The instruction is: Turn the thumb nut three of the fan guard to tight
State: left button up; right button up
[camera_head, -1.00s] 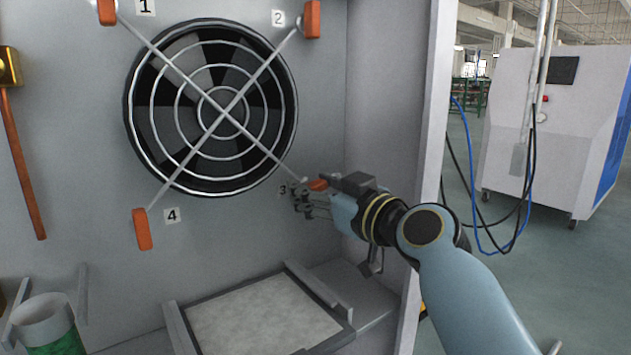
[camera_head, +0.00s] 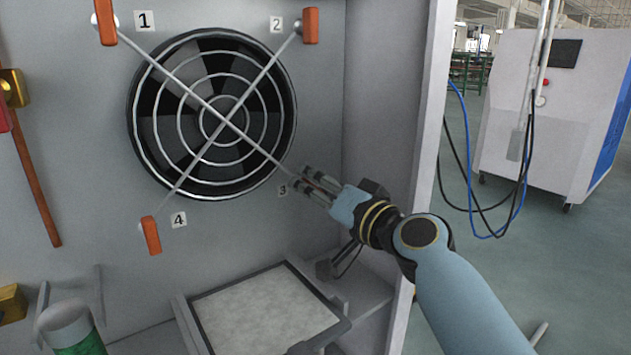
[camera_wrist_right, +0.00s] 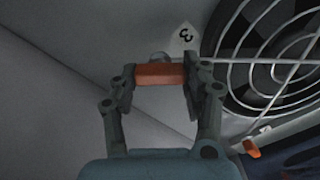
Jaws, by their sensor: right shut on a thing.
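The fan guard (camera_head: 207,157) is a set of pale wire rings with crossed bars over a dark round fan on the grey wall. Thumb nut three, an orange bar (camera_wrist_right: 160,75), sits at the guard's lower right corner beside the label 3 (camera_wrist_right: 186,36). My right gripper (camera_head: 305,181) is at that corner. In the wrist view its two fingers (camera_wrist_right: 160,84) are shut on the ends of the orange nut. In the head view the gripper mostly hides this nut. My left gripper is not in view.
Other orange nuts are at label 1 (camera_head: 106,22), label 2 (camera_head: 310,26) and label 4 (camera_head: 151,235). A framed pale panel (camera_head: 265,312) lies below the fan. A green-banded cylinder (camera_head: 75,335) stands lower left. A side wall (camera_head: 427,120) bounds the right.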

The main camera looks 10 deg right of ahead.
jog(key=shift+m, duration=0.5)
jog(key=m+p, duration=0.2)
jog(key=m, duration=0.3)
pick_arm(q)
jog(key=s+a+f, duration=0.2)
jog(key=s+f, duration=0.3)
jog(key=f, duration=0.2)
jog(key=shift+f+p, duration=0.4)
jog(key=shift+p, duration=0.05)
pick_arm(e)
jog(key=shift+f+m, duration=0.2)
jog(key=shift+m, duration=1.5)
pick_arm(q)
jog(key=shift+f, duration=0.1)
pick_arm(e)
jog(key=o, duration=1.2)
jog(key=shift+c, duration=0.2)
jog(key=v, duration=1.2)
jog(key=shift+d, duration=0.1)
